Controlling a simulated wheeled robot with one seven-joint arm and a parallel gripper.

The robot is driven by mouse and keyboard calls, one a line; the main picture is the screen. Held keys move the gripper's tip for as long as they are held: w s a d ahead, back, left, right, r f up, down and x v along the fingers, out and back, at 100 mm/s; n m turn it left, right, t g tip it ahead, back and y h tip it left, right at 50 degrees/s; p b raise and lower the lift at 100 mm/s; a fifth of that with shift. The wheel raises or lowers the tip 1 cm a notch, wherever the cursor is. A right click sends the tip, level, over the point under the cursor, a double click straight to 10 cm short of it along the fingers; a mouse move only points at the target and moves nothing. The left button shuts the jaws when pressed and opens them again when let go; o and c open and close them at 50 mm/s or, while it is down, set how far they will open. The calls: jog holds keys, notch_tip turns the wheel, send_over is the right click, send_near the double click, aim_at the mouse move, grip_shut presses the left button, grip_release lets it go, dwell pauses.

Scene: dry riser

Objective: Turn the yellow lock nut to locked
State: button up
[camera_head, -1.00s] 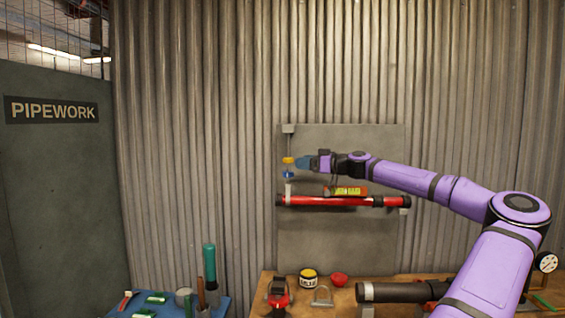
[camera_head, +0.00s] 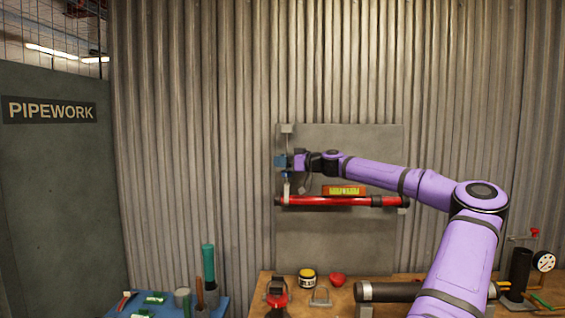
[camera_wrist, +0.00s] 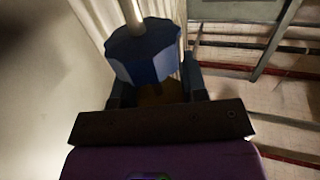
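The yellow lock nut shows only as a dim brownish-yellow patch (camera_wrist: 160,94) in the wrist view, below a blue faceted collar (camera_wrist: 146,52) on a thin pipe (camera_wrist: 133,12). In the head view the nut is hidden behind my gripper (camera_head: 281,162), which is at the nut's place on the upright pipe. In the wrist view my gripper (camera_wrist: 158,88) has its two dark fingers apart, one on each side of the nut. I cannot tell whether they touch it.
A red pipe (camera_head: 335,201) with a yellow-and-red level (camera_head: 344,190) above it runs across the grey wall panel (camera_head: 340,240), just below my arm. A wooden bench (camera_head: 345,309) below carries a tin (camera_head: 307,276), a red object (camera_head: 337,279) and a gauge (camera_head: 544,262).

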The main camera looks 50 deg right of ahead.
jog(key=c, duration=0.4)
jog(key=shift+o, duration=0.2)
